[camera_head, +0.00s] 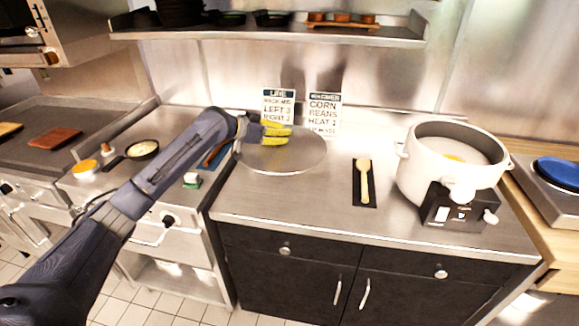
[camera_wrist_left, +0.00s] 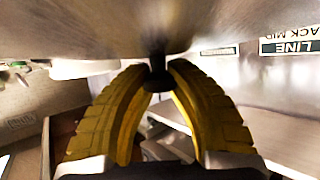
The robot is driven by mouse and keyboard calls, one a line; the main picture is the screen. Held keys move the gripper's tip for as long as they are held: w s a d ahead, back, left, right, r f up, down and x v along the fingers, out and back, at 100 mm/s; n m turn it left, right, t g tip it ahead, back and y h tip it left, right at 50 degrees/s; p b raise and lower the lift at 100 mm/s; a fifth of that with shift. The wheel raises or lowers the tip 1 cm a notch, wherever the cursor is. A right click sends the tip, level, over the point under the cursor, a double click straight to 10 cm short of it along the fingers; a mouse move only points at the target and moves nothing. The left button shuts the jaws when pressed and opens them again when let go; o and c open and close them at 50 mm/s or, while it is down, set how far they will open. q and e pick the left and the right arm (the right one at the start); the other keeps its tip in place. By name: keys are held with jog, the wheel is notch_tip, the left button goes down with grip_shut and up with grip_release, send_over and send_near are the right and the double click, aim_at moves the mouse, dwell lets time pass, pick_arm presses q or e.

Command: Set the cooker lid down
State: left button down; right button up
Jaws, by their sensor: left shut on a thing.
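The cooker lid (camera_head: 283,158) is a round, shiny metal disc over the left part of the steel counter in the head view. My left gripper (camera_head: 275,132) has yellow fingers and reaches over the lid's far left part. In the left wrist view, its fingers (camera_wrist_left: 159,72) are shut on the lid's dark knob (camera_wrist_left: 157,58), with the lid's pale metal (camera_wrist_left: 80,35) filling the top. I cannot tell whether the lid touches the counter. The white cooker (camera_head: 420,179) stands uncovered at the right, with something orange inside. My right gripper is not in view.
A wooden spoon (camera_head: 364,180) lies on a dark rest (camera_head: 366,200) between lid and cooker. Two signs (camera_head: 279,104) (camera_head: 325,113) stand behind the lid. The counter (camera_head: 310,205) is bare in front of the lid. A small pan (camera_head: 142,150) sits on the left unit.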

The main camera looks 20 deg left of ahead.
pick_arm(q)
notch_tip(320, 180, down, 13)
jog(key=shift+f, duration=0.2)
dwell(0.5)
jog(key=c, duration=1.3)
grip_release()
jog(key=shift+f, duration=0.15)
jog(key=v, duration=1.2)
